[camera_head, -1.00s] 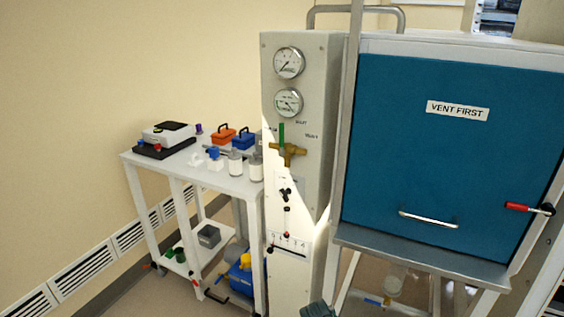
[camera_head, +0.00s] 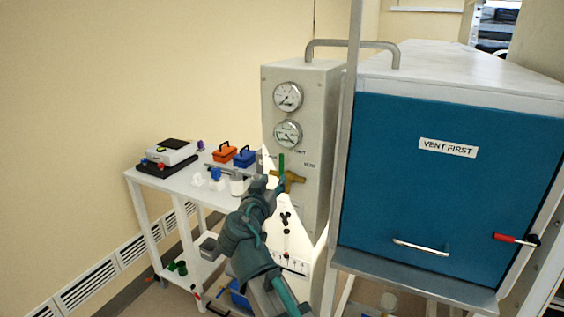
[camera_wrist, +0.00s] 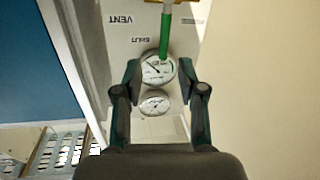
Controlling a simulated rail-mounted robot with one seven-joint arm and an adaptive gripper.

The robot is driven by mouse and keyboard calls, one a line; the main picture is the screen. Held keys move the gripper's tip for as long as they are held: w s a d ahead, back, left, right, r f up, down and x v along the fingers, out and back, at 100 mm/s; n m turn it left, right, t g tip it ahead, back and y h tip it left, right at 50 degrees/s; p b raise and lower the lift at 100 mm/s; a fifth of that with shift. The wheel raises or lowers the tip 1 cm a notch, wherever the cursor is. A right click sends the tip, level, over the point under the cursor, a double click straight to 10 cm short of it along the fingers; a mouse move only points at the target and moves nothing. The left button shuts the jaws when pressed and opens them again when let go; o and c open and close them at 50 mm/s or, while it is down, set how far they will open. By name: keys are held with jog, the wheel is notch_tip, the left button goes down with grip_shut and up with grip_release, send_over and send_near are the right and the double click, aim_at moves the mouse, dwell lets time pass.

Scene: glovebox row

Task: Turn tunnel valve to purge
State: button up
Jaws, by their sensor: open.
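The tunnel valve is a brass body (camera_head: 294,179) with a green lever (camera_head: 281,160) on the grey panel's front. The lever points straight up in the head view, by the shut label. My gripper (camera_head: 268,184) is just left of the brass body and partly covers the valve. In the wrist view the picture is inverted: the green lever (camera_wrist: 165,36) hangs from the top, its end between the lines of my open, empty fingers (camera_wrist: 160,72). No contact shows; the depth gap is unclear. The VENT label (camera_wrist: 117,19) is left of the lever; another label (camera_wrist: 193,21) on its right is unreadable.
Two gauges (camera_head: 288,97) sit above the valve. The blue "VENT FIRST" door (camera_head: 420,200) and its frame stand close on the right. A white cart (camera_head: 165,184) with boxes and bottles is on the left.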

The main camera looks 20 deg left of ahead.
aim_at(281, 163)
jog(key=shift+m+y, duration=0.3)
jog(key=shift+m, duration=0.2)
jog(key=w+p, duration=0.1)
jog(key=w, duration=0.2)
jog(key=w+a+p, duration=0.1)
jog(key=w, duration=0.2)
jog(key=w+p, duration=0.1)
jog(key=w, duration=0.2)
jog(key=shift+w+a+r, duration=0.1)
jog(key=shift+a+r, duration=0.1)
jog(key=shift+r, duration=0.2)
jog(key=shift+w+f+p, duration=0.15)
jog(key=shift+w+p, duration=0.15)
jog(key=shift+w, duration=0.5)
grip_shut()
